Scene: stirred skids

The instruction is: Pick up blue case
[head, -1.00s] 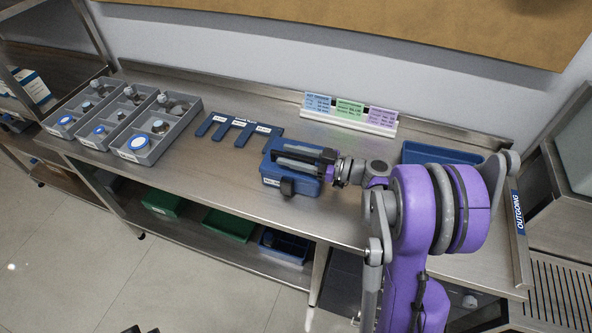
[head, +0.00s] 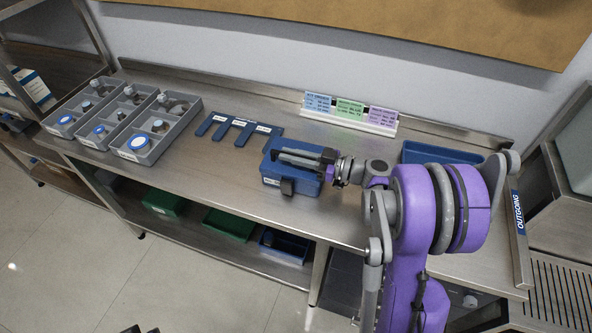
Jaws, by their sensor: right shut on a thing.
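The blue case (head: 270,168) sits on the steel bench near its front edge, right of the middle of the bench top. A small white label shows on its front face. My right gripper (head: 300,162) reaches in from the right over the top of the case and is shut on it, with one dark fingertip showing at the front of the case. The gripper covers much of the top, so the exact grip is hidden. I cannot tell whether the case touches the bench. My left gripper does not show clearly.
Grey divided trays (head: 168,148) with jars and lids stand at the left. A flat blue forked holder (head: 240,130) lies behind the case. A card stand (head: 350,125) is at the back. A blue tray (head: 430,152) is partly behind my arm. Green bins (head: 228,222) sit on the lower shelf.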

